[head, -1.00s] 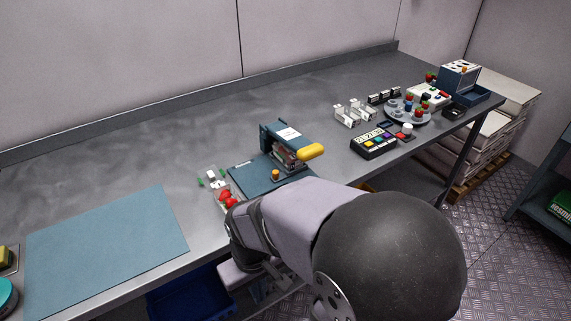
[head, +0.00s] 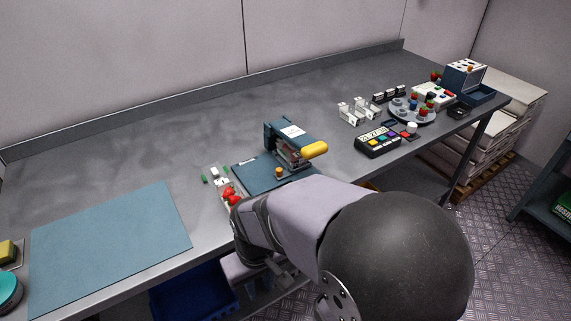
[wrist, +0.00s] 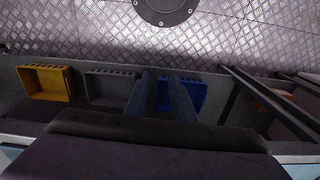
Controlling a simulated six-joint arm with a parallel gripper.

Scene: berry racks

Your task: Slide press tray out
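The press (head: 287,136) is a dark blue unit with a white label and a yellow handle (head: 314,150). It stands near the front edge of the steel bench. A flat dark blue plate (head: 256,178) with an orange knob (head: 279,172) lies at its foot; I cannot tell whether this plate is the press tray or the base. In the wrist view my gripper (wrist: 160,84) shows two blue fingers standing apart, with nothing between them. It faces the floor and the bins under the bench. In the head view my arm hides its fingertips.
A narrow tray (head: 216,173) with red berries lies left of the press. A blue-grey mat (head: 105,250) covers the left of the bench. A button panel (head: 378,142) and a round grey berry rack (head: 412,113) stand at right. Yellow (wrist: 45,83) and blue (wrist: 190,96) bins sit below.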

